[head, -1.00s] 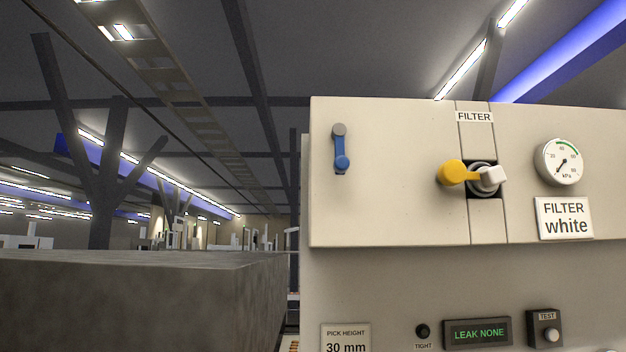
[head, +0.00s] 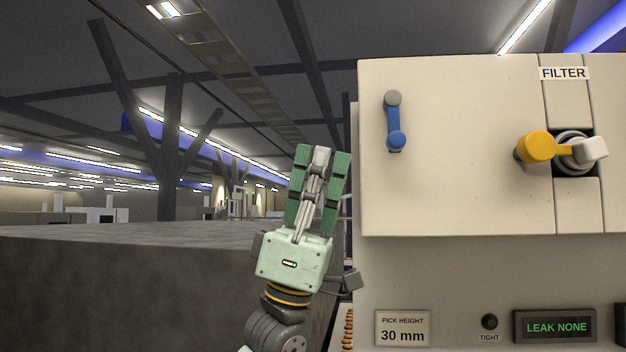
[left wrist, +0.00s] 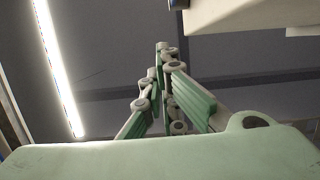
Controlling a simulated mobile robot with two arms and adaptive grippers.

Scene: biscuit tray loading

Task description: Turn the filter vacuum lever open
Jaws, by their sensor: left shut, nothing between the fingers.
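A blue lever (head: 395,125) hangs straight down from a grey pivot on the cream panel's left part in the head view. Under the FILTER label (head: 564,73), a yellow-knobbed handle (head: 537,147) points left from a round grey fitting with a pale block (head: 590,149) on its right. I cannot tell from labels which of the two is the vacuum lever. My left gripper (head: 322,156) points up, shut and empty, left of the panel and apart from both levers. Its green fingers also show in the left wrist view (left wrist: 165,60). My right gripper is not in view.
The cream panel (head: 455,200) has a left edge close to my gripper. A large grey block (head: 120,290) fills the lower left.

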